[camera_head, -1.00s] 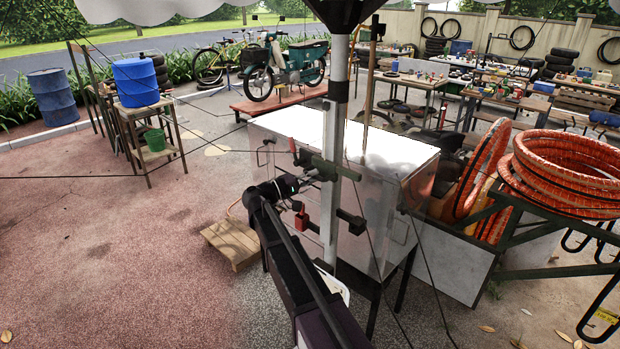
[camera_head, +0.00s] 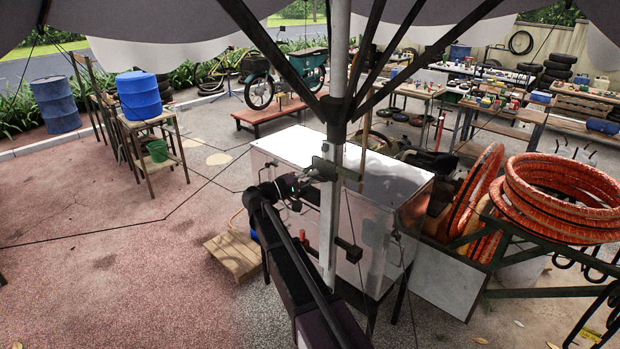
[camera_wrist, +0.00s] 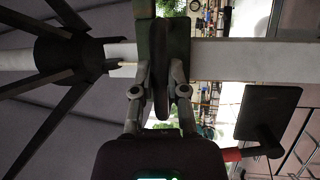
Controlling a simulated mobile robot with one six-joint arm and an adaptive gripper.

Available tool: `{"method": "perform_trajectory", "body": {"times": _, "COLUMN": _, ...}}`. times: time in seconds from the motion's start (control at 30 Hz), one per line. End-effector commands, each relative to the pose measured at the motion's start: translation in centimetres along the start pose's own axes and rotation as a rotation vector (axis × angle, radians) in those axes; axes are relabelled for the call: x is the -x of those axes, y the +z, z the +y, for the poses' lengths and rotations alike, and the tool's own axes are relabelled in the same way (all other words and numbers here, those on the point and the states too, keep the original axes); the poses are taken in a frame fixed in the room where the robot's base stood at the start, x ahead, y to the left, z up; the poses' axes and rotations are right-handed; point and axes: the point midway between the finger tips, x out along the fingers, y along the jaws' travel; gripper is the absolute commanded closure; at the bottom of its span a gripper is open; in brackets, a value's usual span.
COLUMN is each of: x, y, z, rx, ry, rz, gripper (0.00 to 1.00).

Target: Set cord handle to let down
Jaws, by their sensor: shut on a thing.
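My gripper (camera_head: 312,176) is at the bar's left part. In the wrist view my gripper (camera_wrist: 162,85) has its fingers close together on a dark part of this handle, which they partly hide. The dark strut hub (camera_head: 338,108) sits on the pole above the handle, with struts spreading up to the grey canopy (camera_head: 175,30).
A black block (camera_head: 348,249) and a red grip (camera_head: 304,240) sit lower on the pole. A metal cabinet (camera_head: 380,215) stands close behind. Orange hose coils (camera_head: 560,190) are at the right. Thin dark cords hang around the pole. The paving at left is open.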

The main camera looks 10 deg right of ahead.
Motion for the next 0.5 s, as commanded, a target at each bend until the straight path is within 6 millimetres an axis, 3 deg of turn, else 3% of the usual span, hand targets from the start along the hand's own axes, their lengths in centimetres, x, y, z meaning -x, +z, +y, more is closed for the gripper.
{"method": "perform_trajectory", "body": {"times": 0.1, "x": -0.38, "y": -0.04, "z": 0.9, "rx": 0.001, "ry": 0.001, "rz": -0.002, "gripper": 1.0}}
{"method": "perform_trajectory", "body": {"times": 0.5, "x": -0.4, "y": -0.2, "z": 1.23, "rx": 0.001, "ry": 0.006, "rz": 0.001, "gripper": 1.0}}
